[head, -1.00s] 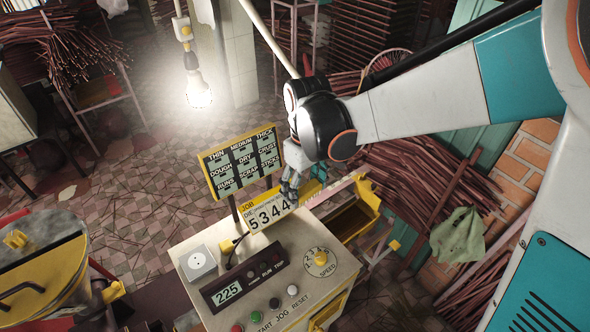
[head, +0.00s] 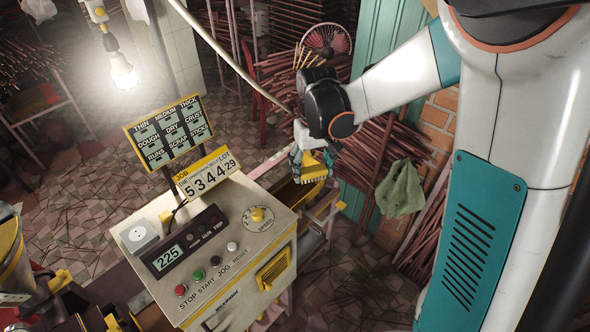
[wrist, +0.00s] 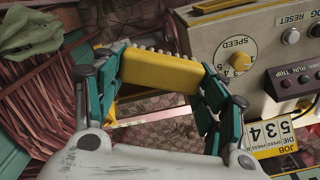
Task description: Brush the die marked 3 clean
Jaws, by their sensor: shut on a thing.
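My gripper (head: 310,158) is shut on a yellow block with a pale bristled or toothed edge, which looks like a brush (wrist: 160,71). In the wrist view the green-padded fingers (wrist: 158,88) press on its two ends. In the head view the brush (head: 315,168) is held in the air to the right of the control console, near the yellow-edged trough (head: 303,193). I cannot make out a die marked 3 in either view.
The control console (head: 215,245) with its speed knob, buttons and job sign (head: 207,172) stands left of my gripper. A green cloth (head: 402,190) hangs on the right by stacked incense sticks (head: 365,150). A lit bulb (head: 123,72) hangs at upper left.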

